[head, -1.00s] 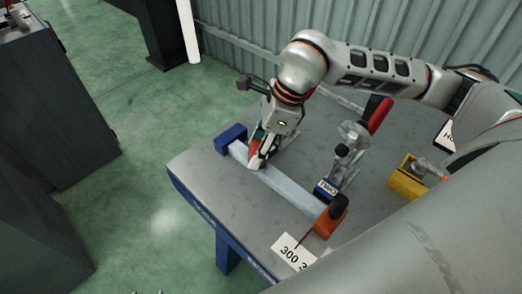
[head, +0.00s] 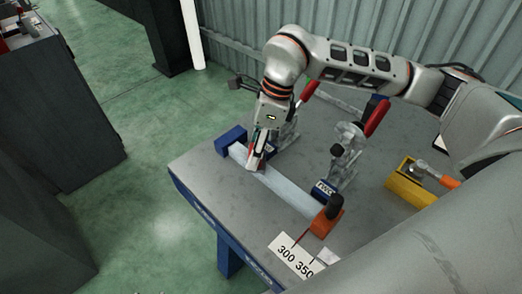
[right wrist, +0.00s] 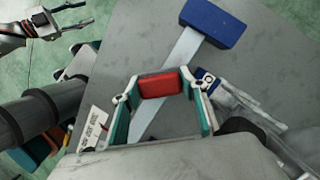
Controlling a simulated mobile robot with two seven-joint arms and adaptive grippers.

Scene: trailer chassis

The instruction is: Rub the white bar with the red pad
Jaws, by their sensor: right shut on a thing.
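The white bar (head: 290,190) lies slantwise along the left side of the grey table, between a blue block (head: 230,138) and an orange block (head: 328,222). My right gripper (head: 255,165) is over the bar near its blue end. In the right wrist view, its two fingers are shut on the red pad (right wrist: 160,85), which sits across the bar (right wrist: 180,60). Whether the pad touches the bar is hidden. My left gripper (right wrist: 82,16) shows at the upper left of the right wrist view, open and empty, away from the bar.
Clamps with red handles (head: 377,118) stand on the table right of the bar, one close behind my right gripper. A yellow holder (head: 408,188) is farther right. A white number label (head: 292,254) lies at the front edge. Dark cabinets (head: 60,105) stand across the floor.

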